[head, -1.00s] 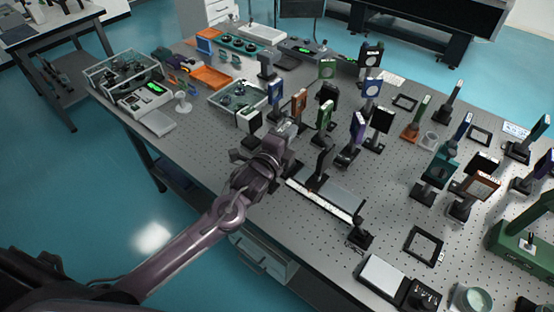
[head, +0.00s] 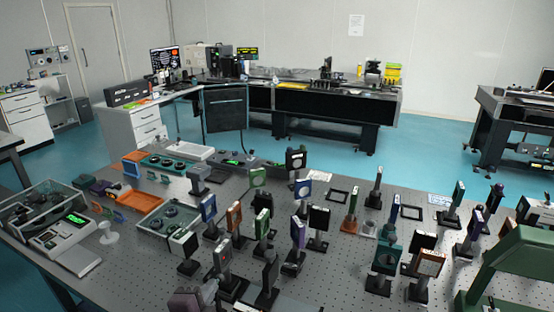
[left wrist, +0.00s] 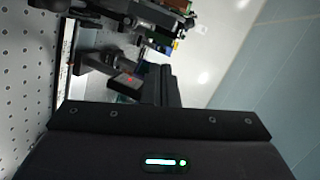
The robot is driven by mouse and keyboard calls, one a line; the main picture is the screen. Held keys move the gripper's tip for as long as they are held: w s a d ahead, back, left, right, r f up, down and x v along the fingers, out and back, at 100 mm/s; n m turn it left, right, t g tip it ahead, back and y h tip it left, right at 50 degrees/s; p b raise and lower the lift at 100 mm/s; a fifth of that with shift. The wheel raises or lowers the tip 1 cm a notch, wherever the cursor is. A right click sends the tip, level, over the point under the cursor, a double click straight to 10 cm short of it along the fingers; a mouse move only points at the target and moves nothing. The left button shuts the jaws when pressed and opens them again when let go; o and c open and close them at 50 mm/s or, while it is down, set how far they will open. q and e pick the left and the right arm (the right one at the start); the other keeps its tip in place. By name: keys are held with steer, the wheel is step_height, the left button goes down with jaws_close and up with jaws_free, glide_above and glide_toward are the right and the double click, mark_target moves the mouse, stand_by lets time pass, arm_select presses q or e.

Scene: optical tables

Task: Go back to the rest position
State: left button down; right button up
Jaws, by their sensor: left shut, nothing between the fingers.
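My left gripper (head: 208,291) shows only in part at the bottom edge of the head view, over the near part of the perforated optical table (head: 130,270). Most of the left arm is below the picture. In the left wrist view the dark gripper fingers (left wrist: 167,86) point away from the camera, closed together with nothing held. A black mount (left wrist: 126,82) appears to the left of the fingers in that view; I cannot tell the gap between them. My right gripper is in neither view.
Several post-mounted optics (head: 297,240) crowd the table.

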arm_select(q)
steer(key=s+a+f+n+g+y, duration=0.1)
steer(key=s+f+n+g, duration=0.3)
steer(key=s+n+g, duration=0.4)
steer(key=s+a+f+n+g+y, duration=0.1)
steer(key=s+f+n+g, duration=0.25)
steer(key=s+n, duration=0.4)
steer(key=s+f+g, duration=0.1)
steer(key=s+f, duration=0.1)
steer(key=f, duration=1.3)
steer(key=s+f, duration=0.2)
steer(key=f, duration=1.3)
steer(key=s+a+f, duration=0.2)
steer(key=s+f, duration=0.7)
steer(key=s, duration=0.1)
steer(key=s+a+f+m+g, duration=0.1)
steer(key=s+a+f, duration=0.1)
steer(key=s+f, duration=0.8)
steer(key=shift+f, duration=0.15)
